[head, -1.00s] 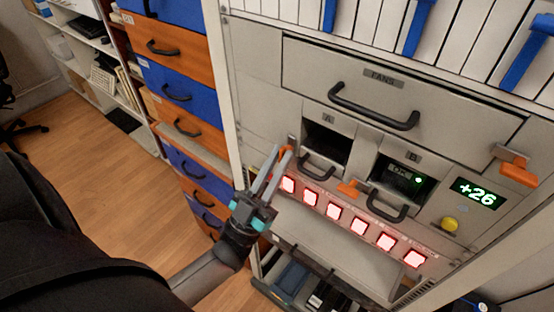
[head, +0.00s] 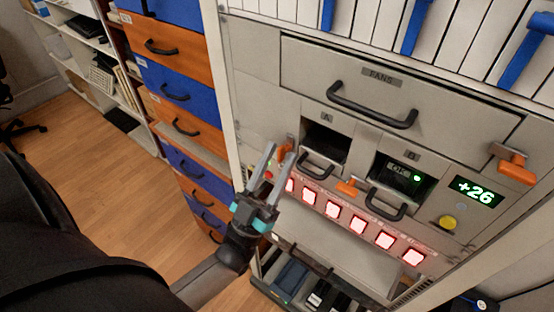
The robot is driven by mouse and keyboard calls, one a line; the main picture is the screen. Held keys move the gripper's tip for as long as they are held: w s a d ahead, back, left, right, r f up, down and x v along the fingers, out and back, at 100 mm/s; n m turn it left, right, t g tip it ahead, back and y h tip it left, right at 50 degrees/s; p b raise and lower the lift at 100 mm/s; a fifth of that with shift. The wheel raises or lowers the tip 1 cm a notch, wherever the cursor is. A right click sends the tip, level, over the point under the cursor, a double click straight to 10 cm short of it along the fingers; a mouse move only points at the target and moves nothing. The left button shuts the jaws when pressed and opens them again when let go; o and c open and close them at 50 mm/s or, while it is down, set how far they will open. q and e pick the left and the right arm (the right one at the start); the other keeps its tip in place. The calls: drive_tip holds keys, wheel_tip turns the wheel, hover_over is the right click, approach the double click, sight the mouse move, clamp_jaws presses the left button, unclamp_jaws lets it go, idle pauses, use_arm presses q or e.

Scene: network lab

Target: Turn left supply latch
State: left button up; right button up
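The left supply latch (head: 282,151) is a small orange lever on the rack's grey front, just left of supply bay A. Part of it is hidden by my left gripper (head: 281,150). The gripper's two grey fingers are spread, with the orange lever showing between their tips. I cannot tell whether either finger touches it. Bay A (head: 326,143) is a dark opening with a black handle (head: 319,173) below it. My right gripper is not in view.
Another orange latch (head: 347,187) sits between bay A and bay B, whose display (head: 399,170) is lit green. A third orange lever (head: 514,168) is at the right. Lit red-white buttons (head: 333,210) run below. Blue and orange drawers (head: 180,90) stand left.

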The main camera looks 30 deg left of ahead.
use_arm(q)
drive_tip(key=b+v, duration=0.5)
drive_tip(key=v, duration=1)
drive_tip(key=shift+s, duration=0.1)
drive_tip(key=d+f+m+g+b, duration=0.15)
drive_tip(key=f+g, duration=0.55)
drive_tip(key=f, duration=1)
drive_tip(key=d+f+g+b, duration=0.2)
drive_tip(key=f+g, duration=0.5)
drive_tip(key=f, duration=0.9)
drive_tip(key=s+f+g+y+b, duration=0.1)
drive_tip(key=s+f+g+b, duration=0.1)
drive_tip(key=s+f+g, duration=1)
drive_tip(key=s+f, duration=0.6)
drive_tip(key=s, duration=0.2)
drive_tip(key=shift+a+f+y, duration=0.25)
drive_tip(key=shift+a+y, duration=0.05)
drive_tip(key=shift+y, duration=0.1)
